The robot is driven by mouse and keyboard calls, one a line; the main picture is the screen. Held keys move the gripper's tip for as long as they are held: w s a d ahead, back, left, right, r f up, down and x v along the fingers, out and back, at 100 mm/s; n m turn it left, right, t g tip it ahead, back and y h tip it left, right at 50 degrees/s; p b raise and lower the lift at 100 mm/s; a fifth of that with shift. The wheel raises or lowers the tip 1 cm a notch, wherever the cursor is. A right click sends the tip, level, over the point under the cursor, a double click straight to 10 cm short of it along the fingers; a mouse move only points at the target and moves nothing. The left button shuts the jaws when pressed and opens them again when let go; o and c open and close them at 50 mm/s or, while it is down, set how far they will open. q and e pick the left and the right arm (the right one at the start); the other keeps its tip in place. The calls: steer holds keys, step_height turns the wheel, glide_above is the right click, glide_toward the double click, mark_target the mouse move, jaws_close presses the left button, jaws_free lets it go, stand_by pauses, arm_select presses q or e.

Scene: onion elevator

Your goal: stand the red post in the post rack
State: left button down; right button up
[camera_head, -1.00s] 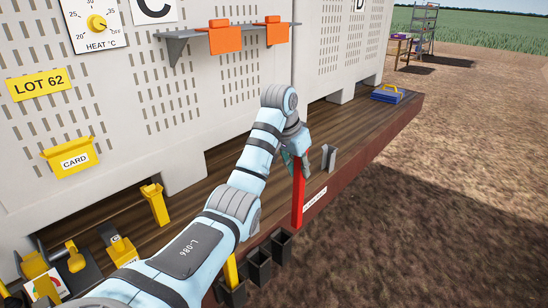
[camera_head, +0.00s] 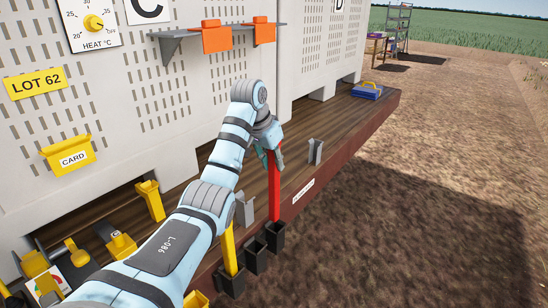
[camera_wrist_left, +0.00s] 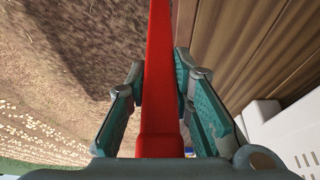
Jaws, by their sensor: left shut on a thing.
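The red post (camera_head: 274,190) is upright in my left gripper (camera_head: 270,145), held near its top. In the left wrist view the post (camera_wrist_left: 160,80) runs between the two fingers of my left gripper (camera_wrist_left: 162,95). The post rack (camera_head: 255,257) is a row of dark sockets along the front edge of the deck. A yellow post (camera_head: 230,252) stands in the nearest socket and the middle one looks empty. The red post's lower end is at the mouth of the farthest socket; I cannot tell how far inside it is. My right gripper is out of view.
The wooden deck (camera_head: 325,150) runs along the pale perforated wall. Grey brackets (camera_head: 315,152) stand on its edge. A blue case (camera_head: 367,92) lies at the far end. Bare ground lies to the right.

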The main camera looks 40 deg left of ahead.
mark_target(275, 196)
arm_select(q)
steer(key=shift+d+f, duration=0.1)
steer(key=shift+f, duration=0.1)
steer(key=x, duration=0.3)
steer(key=shift+s, duration=0.15)
steer(key=shift+s+f+b, duration=0.1)
steer(key=shift+f+b, duration=0.1)
steer(key=shift+f, duration=0.45)
steer(key=shift+s+f+b, duration=0.15)
steer(key=shift+f, duration=0.45)
steer(key=shift+w+f, duration=0.15)
steer(key=shift+f, duration=1.1)
steer(key=shift+f+b, duration=0.5)
steer(key=shift+f, duration=1.7)
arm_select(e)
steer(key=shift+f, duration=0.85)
arm_select(q)
steer(key=c, duration=1.3)
jaws_free()
